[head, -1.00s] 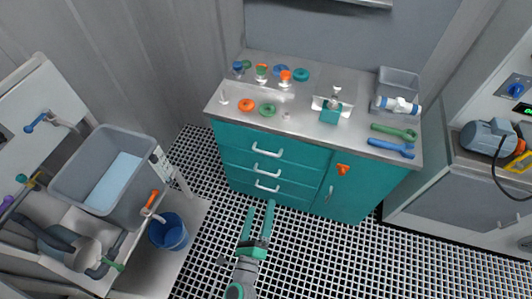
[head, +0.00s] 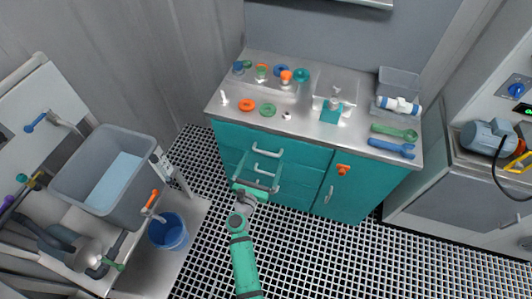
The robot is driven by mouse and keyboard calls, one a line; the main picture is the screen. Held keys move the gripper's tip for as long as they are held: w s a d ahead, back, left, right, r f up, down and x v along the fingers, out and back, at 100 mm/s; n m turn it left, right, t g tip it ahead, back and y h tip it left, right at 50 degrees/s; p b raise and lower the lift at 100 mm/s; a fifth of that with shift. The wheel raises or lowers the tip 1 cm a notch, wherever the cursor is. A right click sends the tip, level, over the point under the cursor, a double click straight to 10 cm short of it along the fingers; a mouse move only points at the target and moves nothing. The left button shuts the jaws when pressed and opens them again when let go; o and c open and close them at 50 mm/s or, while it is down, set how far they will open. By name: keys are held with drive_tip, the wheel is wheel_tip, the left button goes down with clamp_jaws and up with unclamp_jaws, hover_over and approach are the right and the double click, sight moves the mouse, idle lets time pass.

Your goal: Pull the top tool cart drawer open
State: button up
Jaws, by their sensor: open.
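The teal tool cart (head: 310,172) stands in the middle of the head view under a grey worktop. Its drawers are stacked on the left and look shut. The top drawer (head: 228,134) has a white bar handle (head: 267,153). My gripper (head: 262,164) is open and empty in front of the drawers. Its two green fingers are spread left and right of the handles, with the tips a little below the top handle's level. I cannot tell whether they touch the front. The gripper partly hides the lower drawers and the lowest handle.
The worktop (head: 350,60) holds valves, rings, a grey bin and two wrenches. A cupboard door with an orange latch (head: 343,169) is right of the drawers. A grey basin (head: 75,170) and blue bucket (head: 170,232) stand left. The grated floor before the cart is clear.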

sight(267, 153)
drive_tip(key=shift+x, duration=2.7)
drive_tip(key=shift+c, duration=0.3)
drive_tip(key=c, duration=1.4)
drive_tip(key=shift+s+d, duration=0.1)
